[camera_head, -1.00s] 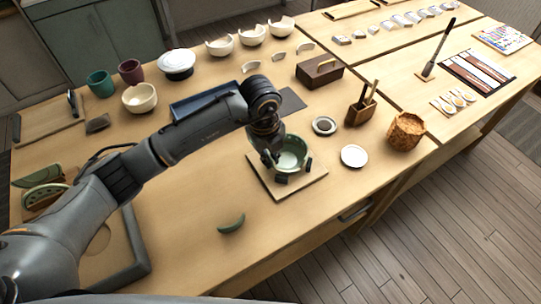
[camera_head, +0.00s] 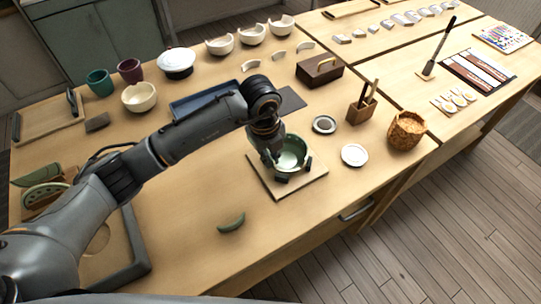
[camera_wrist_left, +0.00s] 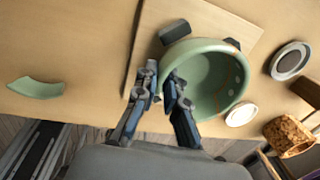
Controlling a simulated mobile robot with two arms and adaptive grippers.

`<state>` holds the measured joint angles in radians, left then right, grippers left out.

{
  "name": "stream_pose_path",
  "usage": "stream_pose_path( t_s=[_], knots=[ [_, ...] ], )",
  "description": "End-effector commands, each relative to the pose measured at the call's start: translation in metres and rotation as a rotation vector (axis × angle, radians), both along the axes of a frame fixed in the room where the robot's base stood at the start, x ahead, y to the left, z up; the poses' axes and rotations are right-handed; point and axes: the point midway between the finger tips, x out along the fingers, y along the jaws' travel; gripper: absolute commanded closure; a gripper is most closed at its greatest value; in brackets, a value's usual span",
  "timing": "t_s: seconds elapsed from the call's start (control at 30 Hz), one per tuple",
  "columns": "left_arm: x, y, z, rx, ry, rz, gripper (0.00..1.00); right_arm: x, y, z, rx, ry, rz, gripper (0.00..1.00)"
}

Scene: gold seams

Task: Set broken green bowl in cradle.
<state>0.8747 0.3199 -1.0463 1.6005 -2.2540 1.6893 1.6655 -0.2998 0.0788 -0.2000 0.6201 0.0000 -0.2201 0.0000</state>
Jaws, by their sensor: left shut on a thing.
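The broken green bowl (camera_head: 294,155) sits upright among the dark posts of the cradle, whose wooden board (camera_head: 310,185) lies on the table. The bowl also shows in the left wrist view (camera_wrist_left: 223,75), with the cradle's dark pads (camera_wrist_left: 174,32) against its outside. My left gripper (camera_head: 270,158) is shut on the bowl's near left wall; in the wrist view its fingers (camera_wrist_left: 163,88) straddle the rim. A loose curved green shard (camera_head: 231,222) lies apart on the table, also in the wrist view (camera_wrist_left: 36,88). My right gripper is not in view.
A blue tray (camera_head: 205,101) lies behind my arm. The table is clear around the shard.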

Motion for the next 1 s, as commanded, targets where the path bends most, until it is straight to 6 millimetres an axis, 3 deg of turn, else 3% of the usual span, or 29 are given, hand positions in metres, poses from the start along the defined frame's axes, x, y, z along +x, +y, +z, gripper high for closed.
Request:
stream_pose_path(
  t_s=[0.33, 0.4, 0.5, 0.7, 0.8, 1.0],
  knots=[
    [0.0002, -0.0001, -0.0014, -0.001, -0.001, 0.0, 1.0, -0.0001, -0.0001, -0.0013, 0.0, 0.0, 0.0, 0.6],
    [0.0001, 0.0, -0.0015, 0.0, 0.0, 0.0, 0.8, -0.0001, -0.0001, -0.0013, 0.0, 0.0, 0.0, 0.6],
    [0.0001, -0.0001, -0.0016, 0.0, 0.0, 0.0, 0.63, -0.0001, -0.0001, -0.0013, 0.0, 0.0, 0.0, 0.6],
    [0.0, 0.0, -0.0016, 0.0, 0.0, 0.0, 0.63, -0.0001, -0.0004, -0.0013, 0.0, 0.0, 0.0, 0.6],
    [-0.0002, 0.0002, -0.0021, 0.001, 0.001, 0.0, 0.43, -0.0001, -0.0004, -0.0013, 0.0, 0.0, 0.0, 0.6],
    [-0.0001, 0.0002, -0.0018, 0.001, 0.001, 0.0, 0.41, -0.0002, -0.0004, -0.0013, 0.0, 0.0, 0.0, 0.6]
  ],
)
